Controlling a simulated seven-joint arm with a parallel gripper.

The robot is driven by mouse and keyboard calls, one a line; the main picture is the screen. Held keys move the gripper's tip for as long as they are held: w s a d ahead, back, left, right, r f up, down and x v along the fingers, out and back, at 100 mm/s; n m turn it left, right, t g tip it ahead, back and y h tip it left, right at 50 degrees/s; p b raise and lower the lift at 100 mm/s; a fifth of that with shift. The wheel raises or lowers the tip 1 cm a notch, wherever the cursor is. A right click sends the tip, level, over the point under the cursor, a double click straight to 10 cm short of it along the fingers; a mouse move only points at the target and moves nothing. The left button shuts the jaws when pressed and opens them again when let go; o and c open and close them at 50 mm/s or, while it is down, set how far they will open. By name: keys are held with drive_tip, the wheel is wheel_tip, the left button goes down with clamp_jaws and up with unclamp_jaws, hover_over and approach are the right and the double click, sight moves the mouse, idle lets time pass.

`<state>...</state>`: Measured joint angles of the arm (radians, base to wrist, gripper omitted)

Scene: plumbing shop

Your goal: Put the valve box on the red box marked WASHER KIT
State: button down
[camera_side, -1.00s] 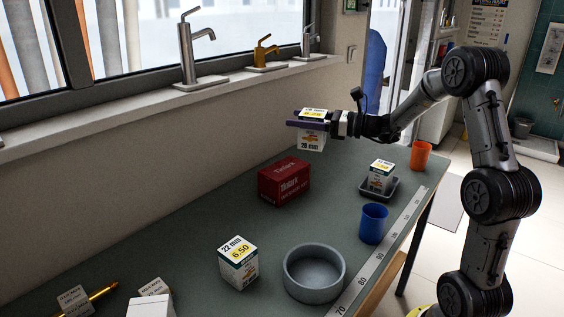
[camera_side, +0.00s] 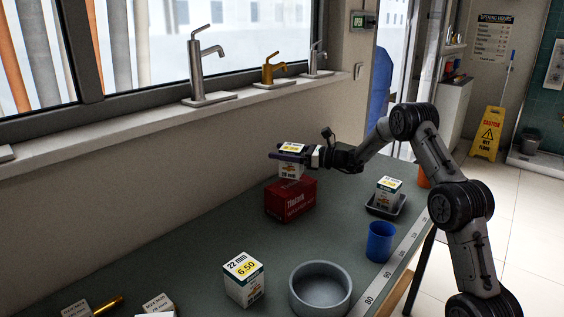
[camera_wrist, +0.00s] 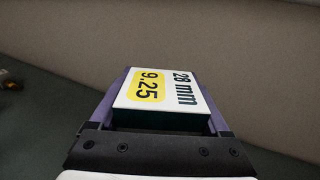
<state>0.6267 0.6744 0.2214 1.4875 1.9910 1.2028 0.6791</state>
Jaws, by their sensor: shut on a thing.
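My gripper (camera_side: 288,156) is shut on a white valve box (camera_side: 291,171) with a yellow label. In the wrist view the valve box (camera_wrist: 165,88) sits upright between the purple fingers (camera_wrist: 160,74), and its top reads "28 mm" and "9.25". The red box (camera_side: 291,200) stands on the bench directly below the held box. Its large lettering reads "Tinlark", with smaller text too blurred to read. The held box's lower edge appears at the red box's top; I cannot tell whether they touch. The wrist view does not show the red box.
A similar white box (camera_side: 389,189) stands in a dark tray (camera_side: 382,209) to the right. A blue cup (camera_side: 380,242), a grey bowl (camera_side: 320,290) and a "22 mm" box (camera_side: 244,279) stand nearer. The wall and window sill (camera_side: 150,120) run behind. An orange cup (camera_side: 424,177) is partly hidden by my arm.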

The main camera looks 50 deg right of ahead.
drive_tip(key=shift+f, duration=1.45)
drive_tip(key=shift+f, duration=0.1)
unclamp_jaws()
drive_tip(key=shift+f, duration=0.2)
drive_tip(key=shift+r, duration=0.2)
drive_tip(key=v, duration=1.2)
drive_tip(key=shift+d+f, duration=0.1)
